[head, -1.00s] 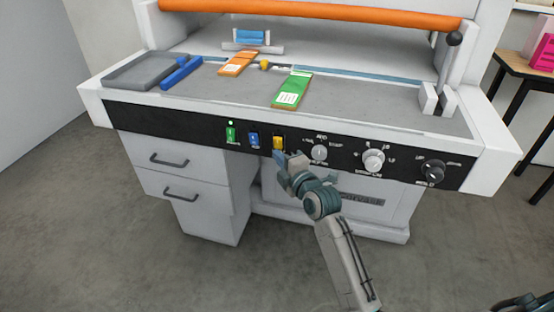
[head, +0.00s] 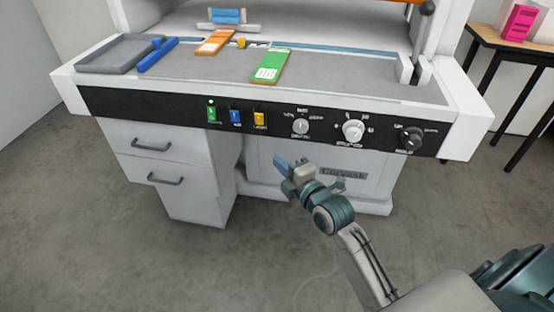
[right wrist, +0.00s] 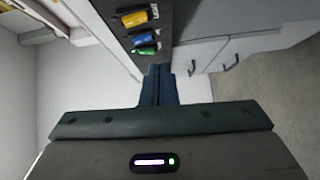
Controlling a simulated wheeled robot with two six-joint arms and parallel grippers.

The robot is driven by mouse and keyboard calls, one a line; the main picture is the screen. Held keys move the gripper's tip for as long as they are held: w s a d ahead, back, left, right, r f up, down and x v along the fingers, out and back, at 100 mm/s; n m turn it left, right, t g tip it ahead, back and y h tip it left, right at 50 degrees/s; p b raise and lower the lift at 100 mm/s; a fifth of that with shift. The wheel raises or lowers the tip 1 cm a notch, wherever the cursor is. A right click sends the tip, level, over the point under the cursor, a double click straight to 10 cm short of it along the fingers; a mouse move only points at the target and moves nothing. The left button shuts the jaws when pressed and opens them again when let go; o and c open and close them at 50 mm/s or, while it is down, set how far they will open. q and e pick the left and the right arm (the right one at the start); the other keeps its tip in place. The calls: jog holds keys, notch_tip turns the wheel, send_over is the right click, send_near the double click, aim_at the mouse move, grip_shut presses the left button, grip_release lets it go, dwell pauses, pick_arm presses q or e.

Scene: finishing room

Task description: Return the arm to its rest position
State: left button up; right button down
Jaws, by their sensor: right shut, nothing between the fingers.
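My right gripper (head: 281,163) is in front of the machine, below its black control panel (head: 270,126), in the head view. Its fingers are together with nothing between them, and they are apart from the panel. The closed fingers (right wrist: 159,84) also show in the right wrist view, with the yellow, blue and green switches beyond them. My left gripper is not in view.
The panel has a green switch (head: 211,114), a blue switch (head: 235,117), a yellow switch (head: 259,119) and three knobs. A green light shows above the green switch. Drawers (head: 165,160) stand below left. A side table (head: 500,40) is at right. Open floor lies in front.

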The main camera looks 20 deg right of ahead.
dwell(0.4)
